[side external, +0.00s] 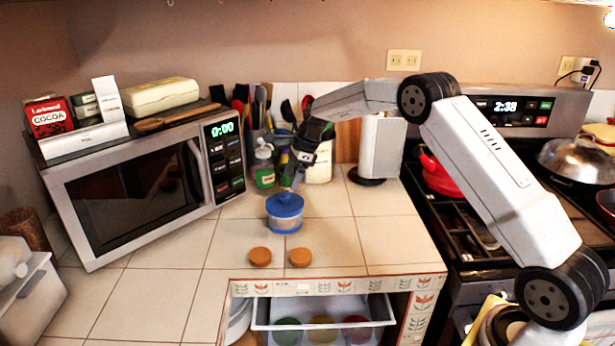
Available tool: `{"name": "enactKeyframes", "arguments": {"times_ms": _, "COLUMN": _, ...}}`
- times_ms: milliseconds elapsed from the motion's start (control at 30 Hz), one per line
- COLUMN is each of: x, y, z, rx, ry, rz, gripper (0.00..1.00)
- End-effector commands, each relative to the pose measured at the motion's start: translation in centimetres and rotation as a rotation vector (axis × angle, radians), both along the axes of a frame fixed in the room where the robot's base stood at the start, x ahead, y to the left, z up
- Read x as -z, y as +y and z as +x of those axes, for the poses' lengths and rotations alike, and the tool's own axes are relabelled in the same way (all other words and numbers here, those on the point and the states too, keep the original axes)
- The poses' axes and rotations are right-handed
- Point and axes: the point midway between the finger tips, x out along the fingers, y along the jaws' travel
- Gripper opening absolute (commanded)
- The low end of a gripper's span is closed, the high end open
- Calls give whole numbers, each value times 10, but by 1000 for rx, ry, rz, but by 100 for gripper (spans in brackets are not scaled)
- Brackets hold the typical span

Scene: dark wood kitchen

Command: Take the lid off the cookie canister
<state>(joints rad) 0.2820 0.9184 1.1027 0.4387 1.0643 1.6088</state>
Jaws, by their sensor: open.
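Two brown cookies (280,257) lie in front of the canister. An open drawer (323,314) holding coloured round things is below the counter edge. A microwave (140,185) stands left; a soap bottle (264,167) and utensils are behind.

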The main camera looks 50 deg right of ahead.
Motion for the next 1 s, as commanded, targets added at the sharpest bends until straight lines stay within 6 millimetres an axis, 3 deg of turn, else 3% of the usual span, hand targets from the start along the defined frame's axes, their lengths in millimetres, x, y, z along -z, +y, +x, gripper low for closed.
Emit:
{"name": "enactKeyframes", "arguments": {"times_ms": 233, "x": 9, "y": 4, "z": 1, "rx": -2, "ry": 2, "rz": 1, "gripper": 87}}
{"name": "enactKeyframes", "arguments": {"times_ms": 600, "x": 45, "y": 16, "z": 7, "rx": 0, "ry": 1, "rz": 0, "gripper": 87}}
{"name": "enactKeyframes", "arguments": {"times_ms": 1000, "x": 48, "y": 17, "z": 8, "rx": 0, "ry": 0, "rz": -1, "gripper": 87}}
